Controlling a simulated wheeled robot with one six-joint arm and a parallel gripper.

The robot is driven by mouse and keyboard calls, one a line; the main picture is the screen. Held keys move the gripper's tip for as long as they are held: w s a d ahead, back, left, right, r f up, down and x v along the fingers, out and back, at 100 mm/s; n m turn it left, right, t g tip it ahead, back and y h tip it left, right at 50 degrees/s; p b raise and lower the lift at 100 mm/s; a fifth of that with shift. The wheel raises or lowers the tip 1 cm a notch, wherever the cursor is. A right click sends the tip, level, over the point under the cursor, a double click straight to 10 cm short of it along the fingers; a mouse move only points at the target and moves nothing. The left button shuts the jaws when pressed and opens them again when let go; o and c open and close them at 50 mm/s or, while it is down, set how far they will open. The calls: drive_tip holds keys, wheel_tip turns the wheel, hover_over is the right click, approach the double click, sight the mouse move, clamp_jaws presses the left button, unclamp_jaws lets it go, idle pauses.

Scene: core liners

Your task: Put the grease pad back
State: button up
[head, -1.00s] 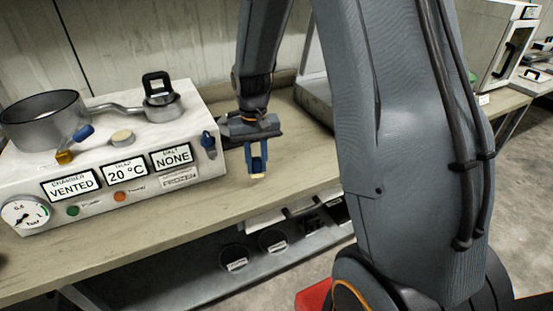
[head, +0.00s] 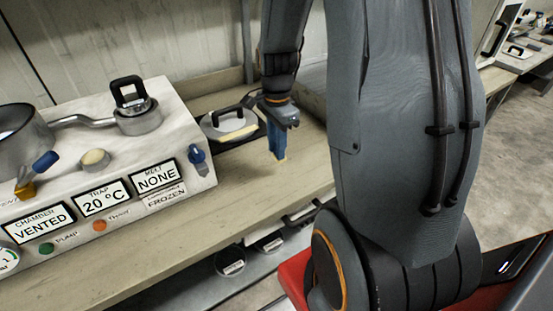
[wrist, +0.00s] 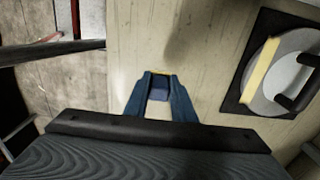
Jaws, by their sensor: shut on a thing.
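My gripper (head: 278,152) points down over the bench, right of the white apparatus. It also shows in the wrist view (wrist: 159,80). Its blue jaws are closed on a small dark blue block (wrist: 158,93) with a cream edge at the tips; I take it for the grease pad, mostly hidden by the jaws. It seems held above bare bench top. A round pale plate with a black handle (head: 226,121) lies on a dark square mat (head: 213,136) left of my gripper. A cream strip (wrist: 262,70) lies across this plate in the wrist view.
The white apparatus (head: 165,140) stands on the left, with a metal pot (head: 18,135), a trap with a black handle (head: 137,117) and knobs. The wooden bench (head: 225,200) is clear in front of my gripper. Dark round items (head: 229,260) lie on a shelf below.

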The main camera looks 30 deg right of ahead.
drive_tip(key=shift+f+p, duration=0.55)
drive_tip(key=shift+f, duration=2.1)
drive_tip(key=shift+f, duration=0.1)
drive_tip(key=o, duration=1)
